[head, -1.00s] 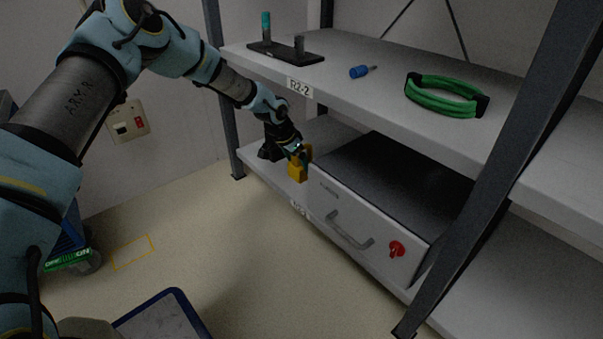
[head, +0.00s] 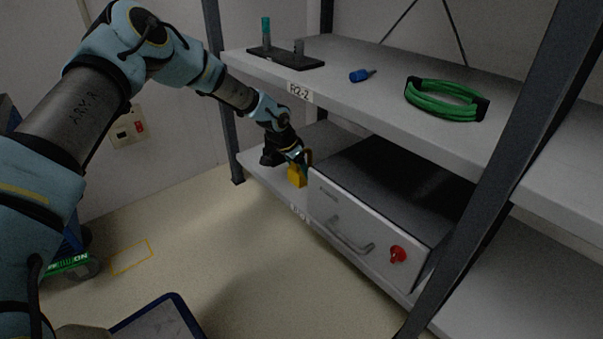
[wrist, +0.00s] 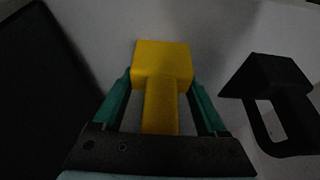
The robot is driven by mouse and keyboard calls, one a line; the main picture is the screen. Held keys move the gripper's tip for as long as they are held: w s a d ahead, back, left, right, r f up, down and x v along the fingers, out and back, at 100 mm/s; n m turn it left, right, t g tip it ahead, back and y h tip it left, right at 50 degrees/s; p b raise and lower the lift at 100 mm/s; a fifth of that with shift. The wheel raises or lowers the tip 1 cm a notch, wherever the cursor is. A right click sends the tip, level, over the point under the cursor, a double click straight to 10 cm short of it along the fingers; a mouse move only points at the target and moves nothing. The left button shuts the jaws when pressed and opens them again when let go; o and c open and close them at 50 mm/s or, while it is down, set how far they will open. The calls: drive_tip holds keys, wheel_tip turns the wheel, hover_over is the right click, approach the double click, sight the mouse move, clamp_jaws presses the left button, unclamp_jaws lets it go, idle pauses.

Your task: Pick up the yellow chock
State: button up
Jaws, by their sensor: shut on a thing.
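The yellow chock (wrist: 163,62) is between the two teal fingers of my gripper (wrist: 163,100) in the wrist view. It has a block-like end and a narrower stem that runs back between the fingers. In the head view the chock (head: 297,177) shows at the tip of my gripper (head: 301,160), at the left end of the lower shelf, beside the grey drawer unit. My gripper is shut on it. Whether the chock touches the shelf I cannot tell.
The drawer unit (head: 350,215) with a handle and red knob stands close right of my gripper. A black object with a handle (wrist: 275,95) is right of the chock in the wrist view.

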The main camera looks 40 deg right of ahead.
clamp_jaws()
drive_tip(key=shift+r, duration=0.1)
